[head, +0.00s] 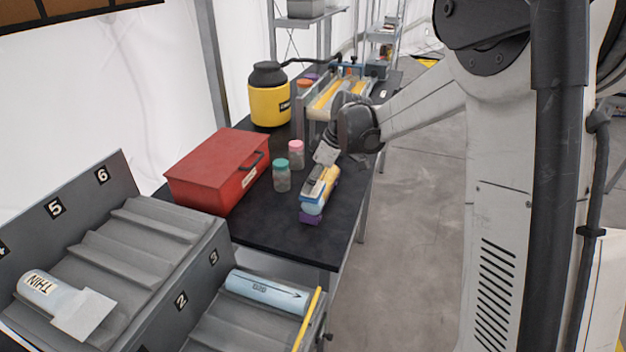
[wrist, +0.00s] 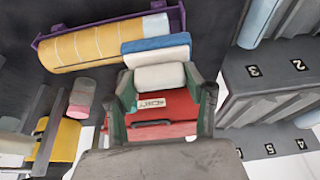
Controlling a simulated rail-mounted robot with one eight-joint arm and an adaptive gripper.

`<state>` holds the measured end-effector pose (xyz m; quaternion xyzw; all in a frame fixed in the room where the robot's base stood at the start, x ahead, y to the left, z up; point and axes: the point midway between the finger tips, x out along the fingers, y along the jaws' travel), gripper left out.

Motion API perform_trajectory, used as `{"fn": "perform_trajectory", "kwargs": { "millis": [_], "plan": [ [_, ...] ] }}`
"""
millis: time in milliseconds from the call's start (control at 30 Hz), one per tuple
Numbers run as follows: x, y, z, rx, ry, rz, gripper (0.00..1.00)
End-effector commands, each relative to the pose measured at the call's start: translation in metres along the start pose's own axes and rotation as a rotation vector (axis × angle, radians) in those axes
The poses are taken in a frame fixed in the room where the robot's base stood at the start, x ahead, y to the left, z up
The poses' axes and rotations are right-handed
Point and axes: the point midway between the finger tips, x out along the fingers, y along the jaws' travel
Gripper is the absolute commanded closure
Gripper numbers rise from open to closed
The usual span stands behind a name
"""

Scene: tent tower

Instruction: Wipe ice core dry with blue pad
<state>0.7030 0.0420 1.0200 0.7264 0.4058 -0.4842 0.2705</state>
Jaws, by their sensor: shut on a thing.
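The ice core (head: 331,181) lies in a purple cradle (head: 311,217) on the black table in the head view. It has a yellow mesh-like middle and pale ends. In the wrist view the ice core (wrist: 95,46) lies across the top left in the purple cradle. My gripper (wrist: 160,82) is shut on the blue pad (wrist: 155,44), gripping its white upper part, with the blue face towards the core. The pad is over the core's right part in the wrist view; whether they touch is hard to tell. In the head view my gripper (head: 318,181) is over the core, hiding part of it.
A red toolbox (head: 217,168), a teal-lidded jar (head: 282,177) and a pink-lidded jar (head: 296,154) stand left of the core. A yellow flask (head: 269,100) stands behind. A numbered rack (head: 165,225) at front left holds other cores. The aisle on the right is clear.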

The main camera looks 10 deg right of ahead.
Motion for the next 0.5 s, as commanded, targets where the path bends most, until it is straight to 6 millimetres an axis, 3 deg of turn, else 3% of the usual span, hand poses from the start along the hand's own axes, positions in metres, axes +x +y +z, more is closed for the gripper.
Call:
{"fn": "perform_trajectory", "kwargs": {
  "millis": [500],
  "plan": [
    [0.0054,0.0001,0.0023,0.0,0.0,0.0,0.79]
  ]
}}
